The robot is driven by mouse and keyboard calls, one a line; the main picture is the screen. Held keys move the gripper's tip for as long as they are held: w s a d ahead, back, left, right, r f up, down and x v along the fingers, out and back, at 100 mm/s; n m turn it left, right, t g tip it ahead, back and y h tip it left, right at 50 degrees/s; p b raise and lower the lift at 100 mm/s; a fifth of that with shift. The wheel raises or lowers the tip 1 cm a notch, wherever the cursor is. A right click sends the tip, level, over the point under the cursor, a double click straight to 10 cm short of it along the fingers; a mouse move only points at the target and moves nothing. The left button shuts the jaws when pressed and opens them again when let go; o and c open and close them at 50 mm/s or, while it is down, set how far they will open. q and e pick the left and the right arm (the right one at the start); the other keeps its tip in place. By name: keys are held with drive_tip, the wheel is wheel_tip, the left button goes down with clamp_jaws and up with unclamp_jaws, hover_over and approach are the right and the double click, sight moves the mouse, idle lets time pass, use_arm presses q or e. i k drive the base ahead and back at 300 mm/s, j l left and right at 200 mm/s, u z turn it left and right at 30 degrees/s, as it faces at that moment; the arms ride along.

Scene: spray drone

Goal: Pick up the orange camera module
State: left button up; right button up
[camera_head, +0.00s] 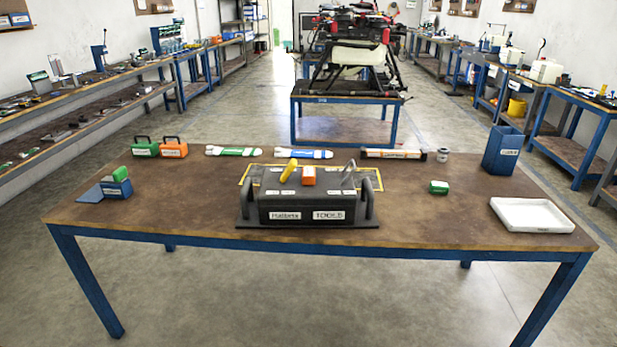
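Two orange things are in view, and the small print on them cannot be read, so I cannot tell which is the camera module. One is an orange box with a dark handle and a white label (174,150), standing at the back left of the table, beside a similar green box (145,149). The other is a small orange block with a white front (308,177), at the dark toolbox (290,214) in the middle of the table. Neither gripper shows in this view.
The brown table (175,207) carries a white tray (530,215), a blue bin (502,150), a small green block (438,187) and a blue holder (116,188). White tubes (304,154) lie along the back.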

sight(307, 172)
drive_tip(key=i+j, duration=0.25)
drive_tip(key=i, duration=0.25)
drive_tip(key=i+j+z, duration=0.15)
drive_tip(key=i, duration=0.4)
drive_tip(key=j, duration=0.1)
